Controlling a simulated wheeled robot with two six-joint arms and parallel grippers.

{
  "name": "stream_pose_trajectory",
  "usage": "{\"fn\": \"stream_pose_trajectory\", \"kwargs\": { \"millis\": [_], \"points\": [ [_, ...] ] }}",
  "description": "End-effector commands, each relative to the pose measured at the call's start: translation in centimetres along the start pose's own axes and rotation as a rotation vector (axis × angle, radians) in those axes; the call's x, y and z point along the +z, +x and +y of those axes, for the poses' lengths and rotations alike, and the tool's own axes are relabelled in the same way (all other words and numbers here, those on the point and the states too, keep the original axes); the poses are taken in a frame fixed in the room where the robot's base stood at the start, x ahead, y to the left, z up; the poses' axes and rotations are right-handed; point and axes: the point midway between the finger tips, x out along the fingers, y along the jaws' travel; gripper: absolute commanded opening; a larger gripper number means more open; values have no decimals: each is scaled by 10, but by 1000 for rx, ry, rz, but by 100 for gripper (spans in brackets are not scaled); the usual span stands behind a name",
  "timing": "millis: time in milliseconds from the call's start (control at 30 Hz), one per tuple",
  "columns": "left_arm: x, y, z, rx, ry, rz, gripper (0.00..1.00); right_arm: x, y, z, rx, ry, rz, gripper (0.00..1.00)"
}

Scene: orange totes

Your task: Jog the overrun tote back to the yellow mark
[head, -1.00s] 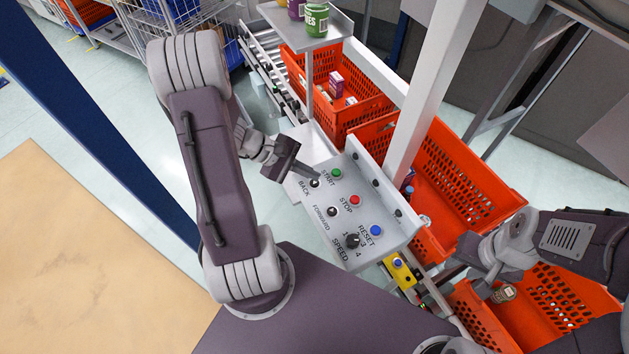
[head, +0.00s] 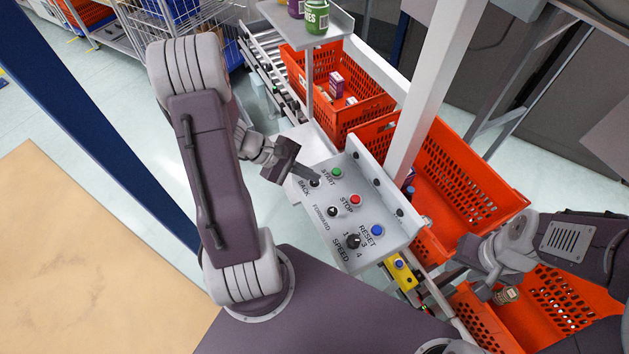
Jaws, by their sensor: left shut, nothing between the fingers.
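My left gripper (head: 312,178) is shut and empty, its tip at the black BACK button (head: 314,184) on the grey control panel (head: 320,240). I cannot tell whether it presses the button. Three orange totes stand in a row on the conveyor: a far one (head: 372,112), a middle one (head: 470,170) behind the panel and post, and a near one (head: 548,290) at lower right. A yellow block (head: 402,274) with a blue button sits on the conveyor's near side; I see no other yellow mark. My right gripper (head: 478,284) hangs over the near tote, its fingers unclear.
The panel also has START (head: 336,173), STOP (head: 355,199), FORWARD (head: 333,211), RESET (head: 377,230) and a SPEED knob (head: 353,241). A white post (head: 430,90) rises behind it. A shelf (head: 335,30) with jars is above the far tote.

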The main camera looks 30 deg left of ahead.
Motion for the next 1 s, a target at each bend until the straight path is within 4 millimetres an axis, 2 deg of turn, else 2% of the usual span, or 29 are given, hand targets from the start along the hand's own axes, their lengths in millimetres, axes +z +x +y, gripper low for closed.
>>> {"fn": "stream_pose_trajectory", "kwargs": {
  "millis": [700,1000],
  "points": [
    [-3,4,-3,0,0,0,0,1,6,0,0,0,0,36],
    [4,-5,4,0,1,1,0,0,-5,0,0,0,0,36]
  ]
}}
